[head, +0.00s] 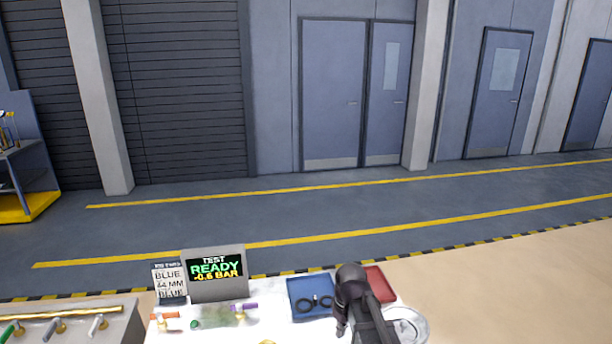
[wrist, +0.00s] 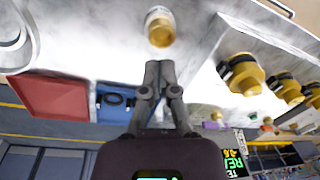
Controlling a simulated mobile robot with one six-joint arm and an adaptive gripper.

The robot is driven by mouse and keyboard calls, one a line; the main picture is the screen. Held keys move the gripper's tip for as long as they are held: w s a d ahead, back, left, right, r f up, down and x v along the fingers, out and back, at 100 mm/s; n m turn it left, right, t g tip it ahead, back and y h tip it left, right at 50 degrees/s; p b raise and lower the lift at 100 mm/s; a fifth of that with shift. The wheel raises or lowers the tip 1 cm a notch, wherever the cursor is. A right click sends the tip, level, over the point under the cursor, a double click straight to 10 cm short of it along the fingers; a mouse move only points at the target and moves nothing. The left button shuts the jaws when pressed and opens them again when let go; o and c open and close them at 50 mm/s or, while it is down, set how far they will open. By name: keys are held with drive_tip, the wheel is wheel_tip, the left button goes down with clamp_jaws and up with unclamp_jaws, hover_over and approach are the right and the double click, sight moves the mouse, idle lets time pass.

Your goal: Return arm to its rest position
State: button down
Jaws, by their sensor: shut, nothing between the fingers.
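My arm (head: 362,310) shows dark at the bottom of the head view, in front of the red tray (head: 379,284). My gripper (wrist: 160,68) shows in the wrist view with its fingers together and nothing between them. The fingertips point toward a small jar with a gold end (wrist: 160,28), apart from it as far as I can tell. In the head view the fingers cannot be made out clearly.
The white bench bears a blue tray (head: 300,284) with black rings, a display (head: 216,293) reading "TEST READY -0.6 BAR" and a label card (head: 168,283). Several yellow-and-black fittings (wrist: 243,75) stand at right in the wrist view. The floor (head: 300,220) behind is clear.

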drive_tip(key=s+d+m+h, duration=0.1)
drive_tip(key=s+d+m, duration=0.5)
drive_tip(key=s+d, duration=0.1)
drive_tip(key=shift+s+d+f+m, duration=0.25)
drive_tip(key=shift+d+f+m, duration=0.05)
